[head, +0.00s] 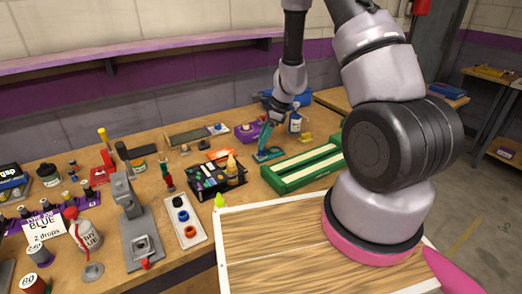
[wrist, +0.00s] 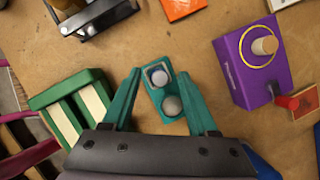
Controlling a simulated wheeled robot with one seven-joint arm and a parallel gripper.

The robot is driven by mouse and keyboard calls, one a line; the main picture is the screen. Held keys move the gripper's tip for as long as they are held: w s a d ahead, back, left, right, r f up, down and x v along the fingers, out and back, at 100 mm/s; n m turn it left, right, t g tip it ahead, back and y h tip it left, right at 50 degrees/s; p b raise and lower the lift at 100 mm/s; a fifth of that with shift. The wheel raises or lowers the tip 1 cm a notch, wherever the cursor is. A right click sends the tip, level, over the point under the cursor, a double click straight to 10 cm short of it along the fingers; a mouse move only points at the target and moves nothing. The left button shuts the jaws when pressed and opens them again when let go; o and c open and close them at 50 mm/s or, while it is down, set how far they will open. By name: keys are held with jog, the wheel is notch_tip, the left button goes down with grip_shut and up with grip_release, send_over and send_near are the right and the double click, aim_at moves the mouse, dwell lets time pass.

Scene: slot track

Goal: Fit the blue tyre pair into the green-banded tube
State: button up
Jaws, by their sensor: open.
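My gripper (wrist: 159,74) is open. Its teal fingers lie on either side of a small teal block (wrist: 158,98) with two round grey tops; whether they touch it is unclear. In the head view my gripper (head: 266,143) points down over this teal block (head: 268,155), beside the green slotted track (head: 305,168). A blue ring (head: 183,215) sits on a white plate between a black ring and a red one, well left of my gripper. It may be the blue tyre pair, but it is too small to tell. I cannot make out a green-banded tube.
A purple block (wrist: 258,65) with a gold ring and peg stands right of my gripper in the wrist view. A dark tray of small parts (head: 215,177), the white plate (head: 187,240) and a grey press (head: 130,205) stand left. Bare bench lies around the teal block.

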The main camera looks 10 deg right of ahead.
grip_shut()
